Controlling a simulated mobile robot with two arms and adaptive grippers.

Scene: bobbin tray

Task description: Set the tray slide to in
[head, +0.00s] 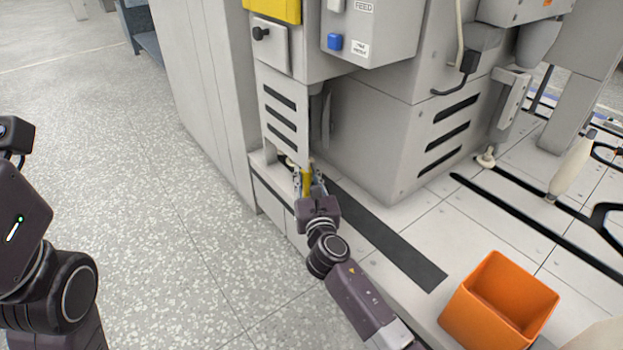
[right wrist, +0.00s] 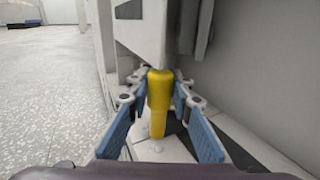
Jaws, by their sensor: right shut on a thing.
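A yellow handle (head: 306,184) stands at the foot of the grey machine, by the slotted panel; I take it to be the tray slide's grip. It also shows in the right wrist view (right wrist: 159,92), roughly upright and tapering downward. My right gripper (head: 309,178) is shut on this handle, with its blue-padded fingers on either side of it in the wrist view. The mechanism behind the handle is largely hidden, and I cannot tell the slide's position. My left arm shows at the left edge, but its fingers are not visible.
The grey machine (head: 375,120) rises right behind the handle. A control box (head: 385,35) with a blue button hangs above. An open orange bin (head: 470,312) stands at the lower right. A white spindle-shaped thing (head: 571,168) is at the far right. Speckled floor (head: 170,220) is clear on the left.

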